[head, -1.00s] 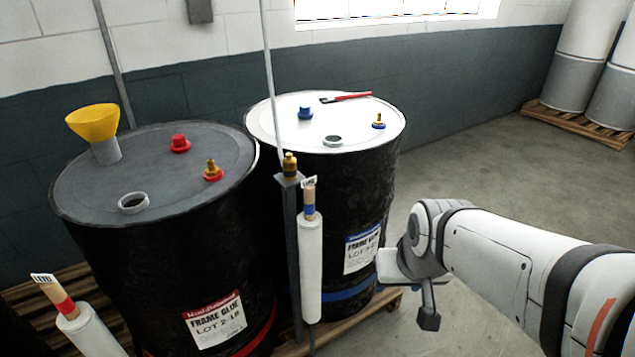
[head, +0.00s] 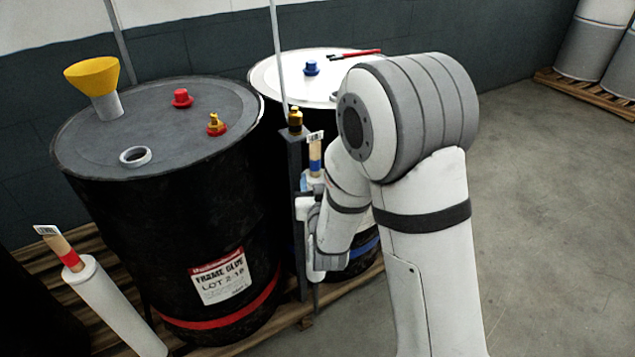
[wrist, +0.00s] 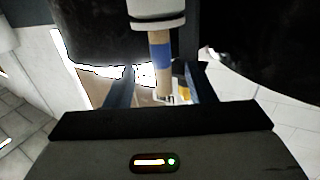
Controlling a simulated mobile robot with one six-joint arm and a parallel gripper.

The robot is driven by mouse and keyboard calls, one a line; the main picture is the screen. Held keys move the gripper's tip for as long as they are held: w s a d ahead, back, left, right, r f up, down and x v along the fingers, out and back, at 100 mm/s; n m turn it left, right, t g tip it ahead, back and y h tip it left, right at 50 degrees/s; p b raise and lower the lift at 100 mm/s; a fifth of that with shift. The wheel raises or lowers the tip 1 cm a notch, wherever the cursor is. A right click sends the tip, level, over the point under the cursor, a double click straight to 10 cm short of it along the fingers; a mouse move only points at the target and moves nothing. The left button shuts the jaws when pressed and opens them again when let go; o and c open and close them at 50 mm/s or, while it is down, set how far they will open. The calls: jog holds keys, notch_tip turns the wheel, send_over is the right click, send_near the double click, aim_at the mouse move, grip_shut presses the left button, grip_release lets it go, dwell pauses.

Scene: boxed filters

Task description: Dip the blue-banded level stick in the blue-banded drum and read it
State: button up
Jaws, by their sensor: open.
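The blue-banded level stick (head: 315,155) stands upright in a white tube (head: 314,277) beside the post, with its tagged wooden top showing. In the wrist view the stick's blue band (wrist: 161,55) and wooden end lie between the two fingers of my gripper (wrist: 164,82). My gripper is open around the stick; I cannot tell if either finger touches it. The blue-banded drum (head: 268,84) has a white lid and stands behind the stick. My arm hides its label and most of its front. Only an edge of its open ring (head: 335,97) shows beside my arm.
A grey-lidded, red-banded drum (head: 80,150) stands left, with a yellow funnel (head: 92,75) on it. A red-banded stick (head: 62,250) sits in another tube. A blue plug (head: 311,68) and a red-handled tool (head: 362,53) lie on the white lid. Open floor lies right.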

aim_at(316, 166)
jog(key=shift+w+a+r, duration=0.1)
jog(key=shift+w+a, duration=0.05)
jog(key=shift+w, duration=0.35)
jog(key=w, duration=0.2)
jog(key=w+p, duration=0.1)
jog(key=w, duration=0.1)
jog(key=w+a, duration=0.1)
jog(key=w, duration=0.1)
jog(key=shift+w, duration=0.35)
jog(key=shift+d, duration=0.1)
